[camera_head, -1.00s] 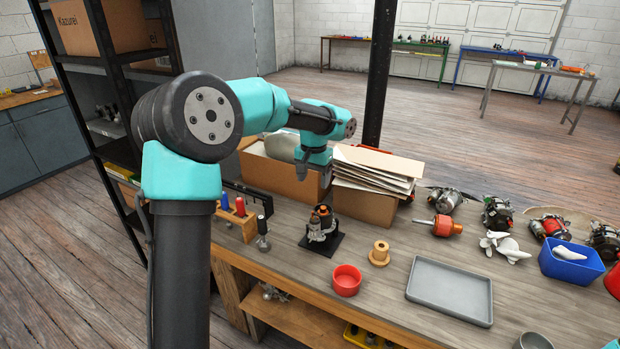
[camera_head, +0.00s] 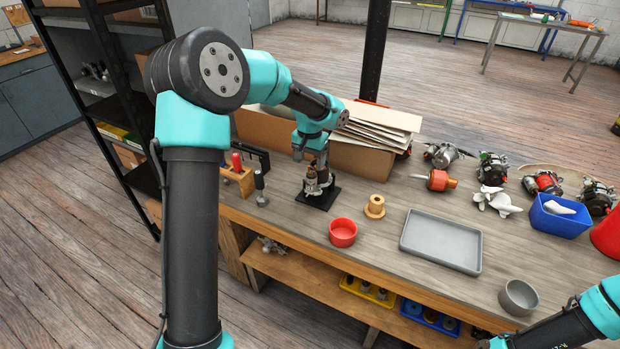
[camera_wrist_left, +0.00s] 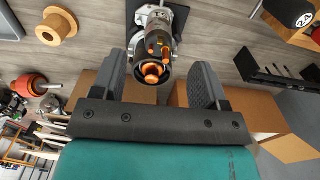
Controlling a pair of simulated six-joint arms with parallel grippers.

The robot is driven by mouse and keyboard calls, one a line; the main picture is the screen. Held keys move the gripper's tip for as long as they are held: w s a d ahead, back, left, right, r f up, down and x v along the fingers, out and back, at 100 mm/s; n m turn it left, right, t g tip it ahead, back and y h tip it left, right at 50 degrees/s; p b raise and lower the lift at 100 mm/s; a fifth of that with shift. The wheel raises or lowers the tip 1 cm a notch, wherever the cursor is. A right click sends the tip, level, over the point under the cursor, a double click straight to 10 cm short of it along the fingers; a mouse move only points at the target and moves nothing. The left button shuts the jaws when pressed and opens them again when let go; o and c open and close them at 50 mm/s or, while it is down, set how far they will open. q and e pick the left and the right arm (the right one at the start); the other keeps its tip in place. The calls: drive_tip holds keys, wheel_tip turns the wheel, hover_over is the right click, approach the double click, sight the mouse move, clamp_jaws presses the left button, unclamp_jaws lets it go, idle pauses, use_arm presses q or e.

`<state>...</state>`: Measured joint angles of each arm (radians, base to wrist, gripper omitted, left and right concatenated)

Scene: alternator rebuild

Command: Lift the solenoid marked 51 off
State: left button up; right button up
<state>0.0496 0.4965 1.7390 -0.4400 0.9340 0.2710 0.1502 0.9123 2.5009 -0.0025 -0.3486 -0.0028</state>
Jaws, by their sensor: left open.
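An upright unit with a silver body and orange-copper parts (camera_head: 314,184) stands on a black base plate (camera_head: 325,198) on the bench. No number 51 is legible on it, so I cannot confirm which part is the solenoid. My left gripper (camera_head: 308,156) is right above it, pointing down. In the left wrist view, the unit's top with its orange rings (camera_wrist_left: 152,72) shows between my two open, grey ribbed fingers, with gaps on both sides.
A red bowl (camera_head: 343,232), a wooden spool (camera_head: 375,206) and a grey tray (camera_head: 441,241) are to the right. A wooden tool rack (camera_head: 239,181) is left of the base. Cardboard boxes (camera_head: 356,157) stand close behind. The tray looks empty.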

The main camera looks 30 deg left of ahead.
sight(310, 173)
use_arm(q)
wheel_tip(310, 173, down, 8)
drive_tip(key=shift+r, duration=0.15)
drive_tip(key=shift+c, duration=0.2)
drive_tip(key=c, duration=1.1)
drive_tip(key=shift+c, duration=0.2)
drive_tip(key=shift+r, duration=0.5)
idle(0.6)
drive_tip(key=shift+r, duration=0.3)
drive_tip(key=shift+r, duration=0.2)
drive_tip(key=shift+r, duration=1.05)
